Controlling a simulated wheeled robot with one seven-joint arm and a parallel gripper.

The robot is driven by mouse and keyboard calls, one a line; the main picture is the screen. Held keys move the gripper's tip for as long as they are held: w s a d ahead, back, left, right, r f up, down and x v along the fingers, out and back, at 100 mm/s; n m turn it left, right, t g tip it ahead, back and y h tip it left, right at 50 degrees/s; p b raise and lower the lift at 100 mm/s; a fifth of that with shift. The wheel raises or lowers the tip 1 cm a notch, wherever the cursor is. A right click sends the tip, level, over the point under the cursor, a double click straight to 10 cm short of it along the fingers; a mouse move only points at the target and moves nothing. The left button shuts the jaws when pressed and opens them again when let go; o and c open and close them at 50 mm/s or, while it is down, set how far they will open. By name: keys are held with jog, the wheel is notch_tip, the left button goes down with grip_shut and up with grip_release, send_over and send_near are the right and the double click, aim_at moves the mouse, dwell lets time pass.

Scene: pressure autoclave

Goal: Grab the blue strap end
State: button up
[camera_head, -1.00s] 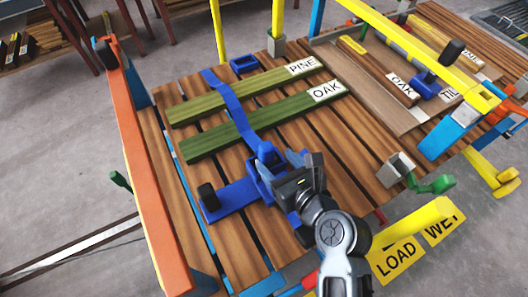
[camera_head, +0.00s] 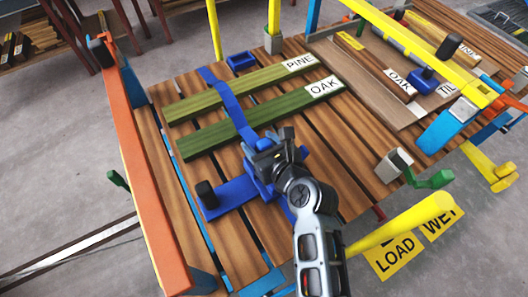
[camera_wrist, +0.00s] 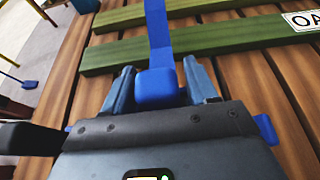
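The blue strap (camera_head: 235,108) runs across two green boards toward my gripper (camera_head: 268,148). Its thick, block-like blue end (camera_wrist: 157,88) shows in the wrist view, between my two gripper fingers (camera_wrist: 158,82). The fingers stand apart, one on each side of the end, with narrow gaps; contact cannot be made out. In the head view my gripper and wrist hide most of the strap end and part of the blue ratchet body (camera_head: 255,187) beneath.
The boards marked PINE (camera_head: 240,92) and OAK (camera_head: 262,122) lie on the slatted wooden deck (camera_head: 345,150). A blue plate with a black knob (camera_head: 206,194) is left of my gripper. An orange rail (camera_head: 150,190) borders the left side; yellow bars stand right.

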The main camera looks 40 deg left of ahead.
jog(key=c, duration=0.9)
jog(key=shift+r, duration=0.15)
